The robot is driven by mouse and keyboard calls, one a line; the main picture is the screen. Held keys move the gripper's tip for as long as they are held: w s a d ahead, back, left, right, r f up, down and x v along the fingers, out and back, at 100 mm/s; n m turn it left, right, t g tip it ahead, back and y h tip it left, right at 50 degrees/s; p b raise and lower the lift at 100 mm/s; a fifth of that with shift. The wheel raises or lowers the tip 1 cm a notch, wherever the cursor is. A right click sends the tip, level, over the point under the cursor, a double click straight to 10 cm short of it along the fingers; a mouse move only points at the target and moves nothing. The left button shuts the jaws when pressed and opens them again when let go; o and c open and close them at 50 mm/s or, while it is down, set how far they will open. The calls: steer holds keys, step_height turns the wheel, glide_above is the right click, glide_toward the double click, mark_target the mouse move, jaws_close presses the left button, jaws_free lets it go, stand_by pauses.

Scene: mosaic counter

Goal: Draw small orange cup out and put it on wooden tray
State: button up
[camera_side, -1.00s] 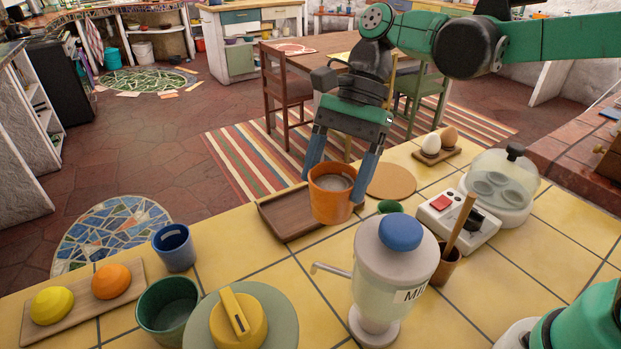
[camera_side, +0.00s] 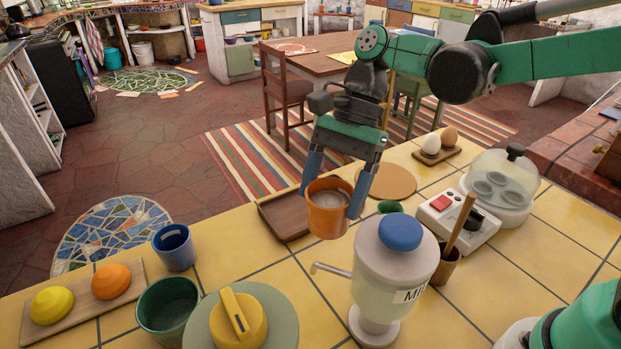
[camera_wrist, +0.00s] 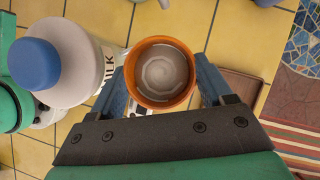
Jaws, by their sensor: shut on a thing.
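My gripper (camera_side: 333,190) is shut on the small orange cup (camera_side: 327,215), one blue finger on each side of it. The cup is upright and held above the counter, in front of the wooden tray's right part in the side view. In the wrist view the orange cup (camera_wrist: 160,78) sits between the fingers, its pale inside facing the camera. The wooden tray (camera_side: 281,218) lies on the yellow tiles at the counter's far edge, partly hidden by the cup. In the wrist view the tray (camera_wrist: 240,90) is right of the cup.
A milk dispenser with blue lid (camera_side: 380,270) stands close in front of the cup. A blue cup (camera_side: 174,248) and a green cup (camera_side: 168,305) stand to the left. A round cork mat (camera_side: 388,181) lies behind the gripper. Tiles left of the tray are clear.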

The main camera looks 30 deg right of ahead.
mark_target(326, 198)
steer(key=shift+w+d+f+x, duration=0.1)
steer(key=shift+d+f+x, duration=0.25)
steer(key=shift+x, duration=1.55)
steer(key=shift+w+d+f+x, duration=0.1)
steer(key=shift+d+x, duration=0.3)
steer(key=shift+x, duration=1.45)
steer(key=shift+w+d+f+x, duration=0.15)
steer(key=shift+d+f+x, duration=0.2)
steer(key=shift+x, duration=1.55)
jaws_close()
steer(key=shift+w+d+r, duration=0.1)
steer(key=shift+d, duration=0.05)
steer(key=shift+w+d, duration=1.35)
steer(key=shift+w, duration=0.15)
steer(key=shift+r, duration=3.05)
